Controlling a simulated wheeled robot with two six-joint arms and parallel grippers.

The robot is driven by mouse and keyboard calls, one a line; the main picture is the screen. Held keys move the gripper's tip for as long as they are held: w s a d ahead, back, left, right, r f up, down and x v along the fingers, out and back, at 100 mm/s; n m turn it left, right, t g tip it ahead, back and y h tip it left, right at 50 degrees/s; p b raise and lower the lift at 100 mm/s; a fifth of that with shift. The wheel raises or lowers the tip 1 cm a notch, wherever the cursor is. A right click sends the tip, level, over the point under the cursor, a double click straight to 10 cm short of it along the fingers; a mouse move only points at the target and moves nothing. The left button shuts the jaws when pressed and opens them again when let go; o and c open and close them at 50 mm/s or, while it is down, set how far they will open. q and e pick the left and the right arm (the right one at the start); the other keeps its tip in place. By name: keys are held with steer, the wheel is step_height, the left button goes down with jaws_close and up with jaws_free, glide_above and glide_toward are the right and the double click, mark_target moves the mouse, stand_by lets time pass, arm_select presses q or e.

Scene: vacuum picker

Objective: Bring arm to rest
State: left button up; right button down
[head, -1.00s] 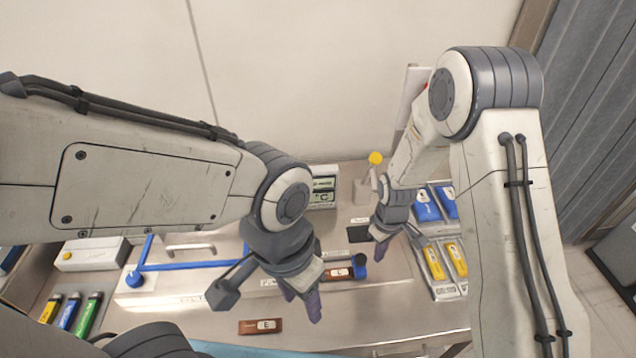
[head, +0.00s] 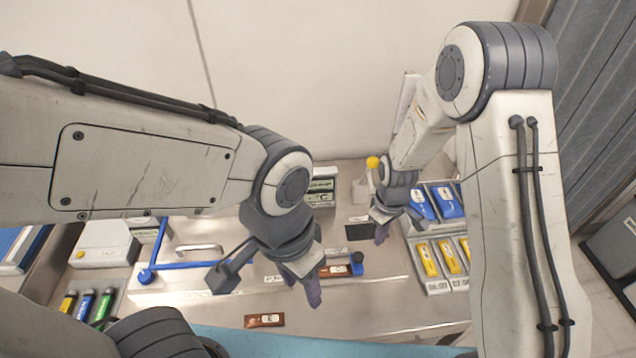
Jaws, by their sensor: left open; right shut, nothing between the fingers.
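My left gripper (head: 302,280) hangs over the middle of the bench with its fingers pointing down. It is open and empty, above and near a brown labelled piece (head: 338,271). My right gripper (head: 381,228) is farther back on the right, with its fingers shut and nothing between them. It is close to a small black panel (head: 359,232). My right arm (head: 505,170) bends at its elbow high on the right. My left arm (head: 140,170) reaches in from the left and hides part of the bench.
Yellow packs (head: 427,260) and blue packs (head: 447,201) lie in trays at right. A yellow-knobbed post (head: 372,162) stands at the back. A blue tube frame (head: 180,265), a white box (head: 104,243) and coloured cylinders (head: 86,305) are at left. Another brown piece (head: 264,320) lies in front.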

stand_by(0.3)
steer(key=s+a+r+b, duration=0.5)
steer(key=s+a+r, duration=0.1)
steer(key=s+r, duration=0.15)
steer(key=s+r+b, duration=0.1)
steer(key=s+b, duration=0.1)
steer(key=s, duration=0.6)
steer(key=s+r+m+y+b, duration=0.1)
steer(key=s+r+b, duration=0.1)
steer(key=s, duration=0.5)
steer(key=shift+s+a+r, duration=0.2)
steer(key=shift+s, duration=0.2)
steer(key=c, duration=1.5)
jaws_free()
steer(key=shift+c, duration=0.2)
